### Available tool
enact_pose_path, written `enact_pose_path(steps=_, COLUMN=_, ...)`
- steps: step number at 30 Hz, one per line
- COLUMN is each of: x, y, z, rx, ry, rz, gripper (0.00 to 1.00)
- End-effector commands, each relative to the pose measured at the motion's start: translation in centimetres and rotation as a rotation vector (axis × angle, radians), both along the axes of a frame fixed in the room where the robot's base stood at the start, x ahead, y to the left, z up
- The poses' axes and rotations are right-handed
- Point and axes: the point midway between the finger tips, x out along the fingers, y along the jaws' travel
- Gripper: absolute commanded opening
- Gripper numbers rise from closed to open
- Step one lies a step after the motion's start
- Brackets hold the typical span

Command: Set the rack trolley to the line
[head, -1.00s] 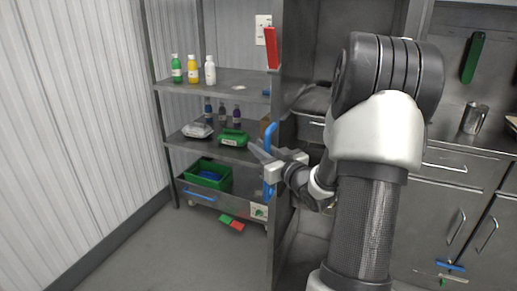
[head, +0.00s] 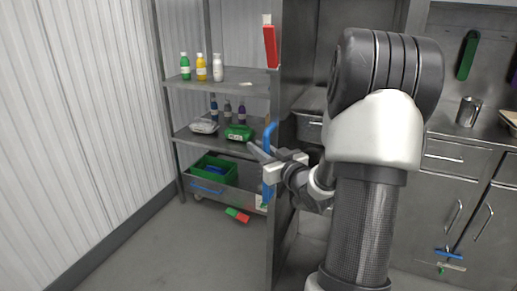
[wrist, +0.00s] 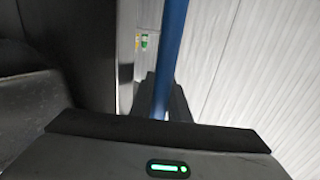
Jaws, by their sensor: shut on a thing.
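My gripper (head: 276,163) is shut on an upright blue handle (head: 269,138) beside a tall grey steel panel (head: 287,95). In the wrist view the blue bar (wrist: 171,55) runs up from between the fingers. A grey metal rack (head: 205,140) with several shelves stands to the left of the panel. I make out no clear line on the floor.
Bottles (head: 201,67) stand on the top shelf, and a green crate (head: 214,168) sits on the lowest. A small red and green thing (head: 238,214) is on or near the floor. White wall (head: 80,110) at left, steel cabinets (head: 440,185) at right. The floor (head: 190,255) at front left is clear.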

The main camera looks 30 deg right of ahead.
Motion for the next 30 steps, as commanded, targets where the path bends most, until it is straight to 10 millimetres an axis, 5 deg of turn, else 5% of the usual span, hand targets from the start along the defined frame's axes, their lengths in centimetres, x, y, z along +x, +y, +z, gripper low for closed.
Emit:
enact_pose_path(steps=5, x=0.0, y=0.0, z=-0.1, rx=0.001, ry=0.002, rz=0.000, gripper=0.00)
enact_pose_path(steps=6, x=0.0, y=0.0, z=-0.1, rx=0.001, ry=0.002, rz=-0.001, gripper=0.20)
enact_pose_path(steps=9, x=0.0, y=0.0, z=-0.1, rx=0.000, ry=0.001, rz=-0.001, gripper=0.34)
enact_pose_path(steps=20, x=-0.5, y=-0.1, z=0.0, rx=0.000, ry=0.001, rz=-0.002, gripper=0.34)
enact_pose_path(steps=30, x=-7.1, y=-0.7, z=0.1, rx=0.001, ry=0.002, rz=-0.006, gripper=0.34)
